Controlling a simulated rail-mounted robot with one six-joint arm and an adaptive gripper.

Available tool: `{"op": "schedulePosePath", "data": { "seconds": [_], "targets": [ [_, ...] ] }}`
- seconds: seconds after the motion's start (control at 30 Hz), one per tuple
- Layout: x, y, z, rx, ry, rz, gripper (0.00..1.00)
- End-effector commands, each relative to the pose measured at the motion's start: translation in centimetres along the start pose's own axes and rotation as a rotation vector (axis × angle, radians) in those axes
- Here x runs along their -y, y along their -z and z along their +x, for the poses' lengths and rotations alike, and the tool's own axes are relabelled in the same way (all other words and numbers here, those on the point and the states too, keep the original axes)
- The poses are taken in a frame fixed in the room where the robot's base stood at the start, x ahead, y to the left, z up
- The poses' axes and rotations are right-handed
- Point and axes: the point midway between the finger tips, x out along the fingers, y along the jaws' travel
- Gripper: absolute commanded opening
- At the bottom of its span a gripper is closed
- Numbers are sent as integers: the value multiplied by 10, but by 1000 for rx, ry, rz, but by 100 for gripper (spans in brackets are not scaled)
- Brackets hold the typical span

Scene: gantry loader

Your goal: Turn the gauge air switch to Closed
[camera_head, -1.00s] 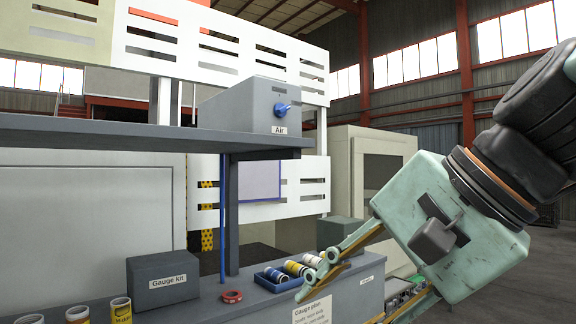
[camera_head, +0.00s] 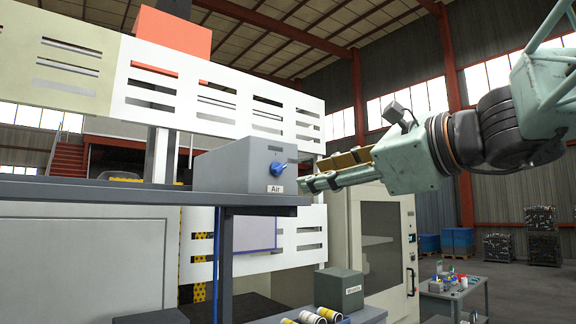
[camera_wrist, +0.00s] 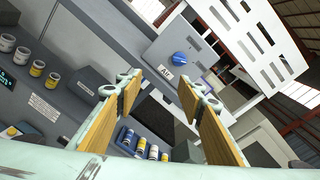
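The air switch is a blue knob (camera_head: 277,169) with a lever on the front of a grey box (camera_head: 232,170) labelled "Air", which sits on the grey shelf (camera_head: 110,192). In the wrist view the blue knob (camera_wrist: 181,58) shows beyond the fingers, above the Air label (camera_wrist: 166,73). My gripper (camera_head: 308,177) is just right of the box in the head view, its fingers pointing toward it. In the wrist view my gripper (camera_wrist: 156,84) is open, with a clear gap between the fingers. I cannot read any Closed mark.
A blue tray (camera_wrist: 145,146) with several cans lies on the lower bench. More cans (camera_wrist: 22,55) stand at the left of the wrist view. White slotted panels (camera_head: 215,95) rise behind the box.

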Motion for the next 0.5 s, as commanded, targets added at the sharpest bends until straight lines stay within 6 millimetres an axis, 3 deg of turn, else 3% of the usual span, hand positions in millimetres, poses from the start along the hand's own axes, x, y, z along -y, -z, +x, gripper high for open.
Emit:
{"op": "schedulePosePath", "data": {
  "seconds": [0.1,0.2,0.5],
  "targets": [
    [23,-10,2,29,39,55,35],
    [33,-14,2,43,56,81,35],
    [36,-16,2,48,61,89,35]
  ]
}}
